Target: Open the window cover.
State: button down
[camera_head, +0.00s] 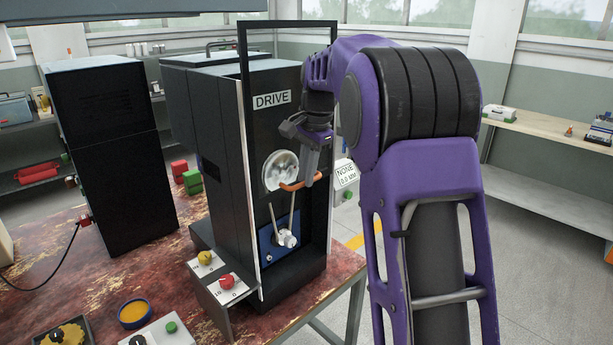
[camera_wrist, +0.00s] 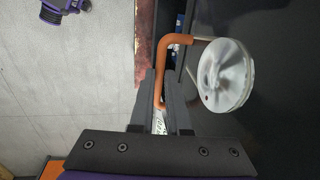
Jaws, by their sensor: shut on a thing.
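A tall black cabinet marked DRIVE (camera_head: 273,99) stands at the table's right end in the head view. A thin black frame (camera_head: 243,60), which looks like the window cover, stands at its front and rises above its top. An orange handle (camera_head: 290,187) crosses the front by a pale round wheel (camera_head: 279,170). My gripper (camera_head: 311,168) reaches it from the right. In the wrist view the handle (camera_wrist: 175,40) bends down between the fingertips of my gripper (camera_wrist: 161,82), shut on it. The wheel (camera_wrist: 224,78) is just right, apart from the fingers. The handle's mounting is partly hidden.
A blue plate with metal rods (camera_head: 284,240) sits low inside the cabinet front. A control box with a yellow and a red knob (camera_head: 227,282) stands before it. Another black cabinet (camera_head: 110,140) is at left.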

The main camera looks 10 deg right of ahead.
jog(key=shift+r, duration=0.15)
jog(key=c, duration=0.9)
grip_release()
jog(key=s+r, duration=0.1)
jog(key=r, duration=0.4)
jog(key=d+r, duration=0.1)
jog(key=r, duration=0.5)
jog(key=s+r, duration=0.1)
jog(key=r, duration=0.5)
jog(key=shift+s+d, duration=0.3)
jog(key=shift+s, duration=0.05)
